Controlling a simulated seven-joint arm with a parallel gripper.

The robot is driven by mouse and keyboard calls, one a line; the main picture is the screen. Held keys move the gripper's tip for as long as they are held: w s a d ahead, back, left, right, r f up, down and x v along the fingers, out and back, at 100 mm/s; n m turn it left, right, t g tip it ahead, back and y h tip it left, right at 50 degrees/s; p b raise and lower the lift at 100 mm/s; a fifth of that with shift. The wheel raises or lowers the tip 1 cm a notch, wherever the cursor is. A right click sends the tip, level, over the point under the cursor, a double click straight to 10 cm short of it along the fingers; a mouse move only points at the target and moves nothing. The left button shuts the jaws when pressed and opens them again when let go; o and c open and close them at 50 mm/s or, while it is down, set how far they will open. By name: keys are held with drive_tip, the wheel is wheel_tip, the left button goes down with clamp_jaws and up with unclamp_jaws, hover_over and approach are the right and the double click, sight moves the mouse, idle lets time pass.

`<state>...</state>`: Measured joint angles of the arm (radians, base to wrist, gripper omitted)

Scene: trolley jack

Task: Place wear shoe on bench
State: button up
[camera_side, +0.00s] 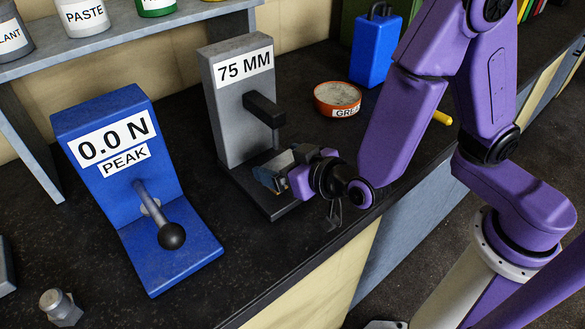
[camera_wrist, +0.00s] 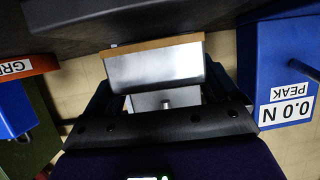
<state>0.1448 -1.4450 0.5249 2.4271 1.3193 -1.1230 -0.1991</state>
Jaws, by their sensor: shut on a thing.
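The wear shoe (camera_wrist: 155,66) appears to be the grey metal block with a thin tan layer along one face, seen in the wrist view. My gripper (camera_wrist: 165,85) is shut on it, with a dark finger on each side. In the side view my gripper (camera_side: 290,168) is low over the base of the grey 75 MM stand, below its black arm. The bench (camera_side: 120,258) has a dark speckled top.
The 75 MM stand (camera_side: 225,105) rises close behind my gripper. A blue 0.0 N gauge (camera_side: 100,190) with a ball-ended lever is to the left. An orange grease tub (camera_side: 337,100) and blue container (camera_side: 375,50) stand behind. A metal part (camera_side: 61,307) lies front left. Bench space between gauge and stand is clear.

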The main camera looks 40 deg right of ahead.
drive_tip(key=shift+x, duration=1)
drive_tip(key=shift+w, duration=0.1)
drive_tip(key=shift+f, duration=0.2)
drive_tip(key=o, duration=1.8)
drive_tip(key=shift+f, duration=0.1)
